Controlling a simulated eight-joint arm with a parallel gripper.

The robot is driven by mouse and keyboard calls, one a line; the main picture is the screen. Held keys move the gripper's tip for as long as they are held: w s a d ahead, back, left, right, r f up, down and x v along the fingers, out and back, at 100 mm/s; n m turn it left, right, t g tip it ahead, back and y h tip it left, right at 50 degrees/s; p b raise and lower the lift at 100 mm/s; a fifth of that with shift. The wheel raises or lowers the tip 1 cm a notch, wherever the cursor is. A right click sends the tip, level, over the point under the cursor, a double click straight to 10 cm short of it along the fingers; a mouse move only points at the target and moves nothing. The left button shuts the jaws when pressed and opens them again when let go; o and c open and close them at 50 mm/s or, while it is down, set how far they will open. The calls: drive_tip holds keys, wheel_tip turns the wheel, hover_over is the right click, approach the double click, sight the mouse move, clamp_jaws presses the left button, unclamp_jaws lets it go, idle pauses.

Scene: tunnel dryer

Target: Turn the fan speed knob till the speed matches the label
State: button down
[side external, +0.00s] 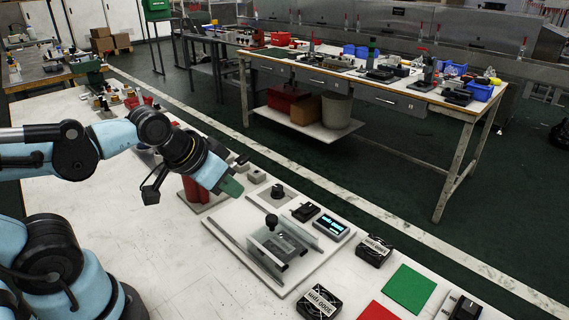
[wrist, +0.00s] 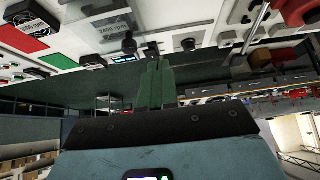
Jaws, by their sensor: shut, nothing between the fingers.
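My gripper (side external: 231,187) has green fingers, shut and empty, held above the left edge of a white panel (side external: 222,226). A black knob (side external: 278,191) stands on a pale plate at the panel's back, right of my fingertips and apart from them. I cannot tell which is the fan speed knob. A display (side external: 331,226) with blue digits, too small to read, is at the panel's right. A black box with a white label (side external: 375,249) sits beyond it. The wrist view shows the shut fingers (wrist: 156,68).
A black switch (side external: 305,212) sits between the back knob and display. A second labelled box (side external: 319,302), a green pad (side external: 409,288) and a red pad (side external: 377,312) lie to the right. A red cylinder (side external: 196,190) stands beneath my wrist.

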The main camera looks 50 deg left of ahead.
drive_tip(key=c, duration=1.8)
unclamp_jaws()
drive_tip(key=shift+o, duration=1.3)
drive_tip(key=shift+w, duration=0.1)
drive_tip(key=shift+o, duration=1.2)
drive_tip(key=shift+w+a+r, duration=0.1)
drive_tip(key=shift+w+r, duration=0.15)
drive_tip(key=shift+r, duration=0.05)
drive_tip(key=o, duration=0.5)
drive_tip(key=shift+w+a+r+m+g, duration=0.15)
drive_tip(key=shift+w+r+m+g, duration=0.15)
drive_tip(key=shift+w+r+m, duration=0.25)
drive_tip(key=shift+w+a+r+m+g, duration=0.15)
drive_tip(key=shift+w+r+m+g, duration=0.2)
drive_tip(key=shift+w, duration=0.25)
drive_tip(key=m+g, duration=0.6)
drive_tip(key=m, duration=0.3)
hover_over(277, 187)
wheel_tip(277, 187, down, 2)
drive_tip(key=f, duration=0.1)
wheel_tip(277, 187, down, 11)
drive_tip(key=shift+d+f, duration=0.1)
drive_tip(key=c, duration=1.1)
